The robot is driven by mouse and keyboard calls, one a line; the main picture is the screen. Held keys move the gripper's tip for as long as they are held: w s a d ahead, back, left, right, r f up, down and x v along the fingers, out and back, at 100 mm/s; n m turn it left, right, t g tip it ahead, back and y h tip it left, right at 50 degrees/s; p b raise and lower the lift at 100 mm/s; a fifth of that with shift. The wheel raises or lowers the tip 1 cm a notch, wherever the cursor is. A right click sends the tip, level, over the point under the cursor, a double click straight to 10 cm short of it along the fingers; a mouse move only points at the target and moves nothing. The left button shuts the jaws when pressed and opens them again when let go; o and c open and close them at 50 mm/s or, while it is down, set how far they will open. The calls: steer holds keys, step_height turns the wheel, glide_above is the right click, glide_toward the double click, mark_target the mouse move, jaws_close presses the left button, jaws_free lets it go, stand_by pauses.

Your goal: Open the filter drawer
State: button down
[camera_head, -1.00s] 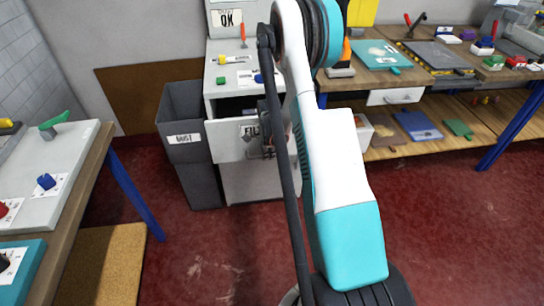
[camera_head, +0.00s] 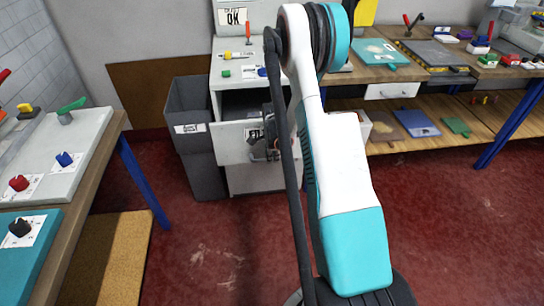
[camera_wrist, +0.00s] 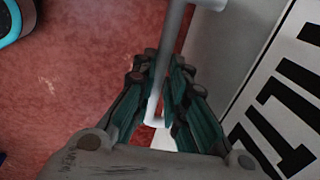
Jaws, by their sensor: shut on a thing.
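The filter drawer (camera_head: 229,148) is in the white cabinet, left of my arm in the head view. Its white front stands out from the cabinet, with a dark open gap above it. Part of its label shows; my arm hides the rest. In the wrist view, the drawer's label face (camera_wrist: 285,100) with large black letters is at the right. My gripper (camera_wrist: 164,70) is shut on the pale bar handle (camera_wrist: 172,35), which runs between its fingers. In the head view my gripper (camera_head: 264,150) is at the drawer front, partly hidden by my arm.
A grey dust bin (camera_head: 192,150) stands close to the cabinet's left side. A bench (camera_head: 105,150) with coloured knobs is at the left. A workbench (camera_head: 400,73) with tools and a lower shelf stands at the right. Red floor in front of the cabinet is clear.

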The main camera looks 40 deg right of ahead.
steer(key=c, duration=1.6)
jaws_free()
step_height(320, 180, up, 12)
steer(key=s+a, duration=0.1)
steer(key=s, duration=0.1)
steer(key=shift+a+f, duration=0.1)
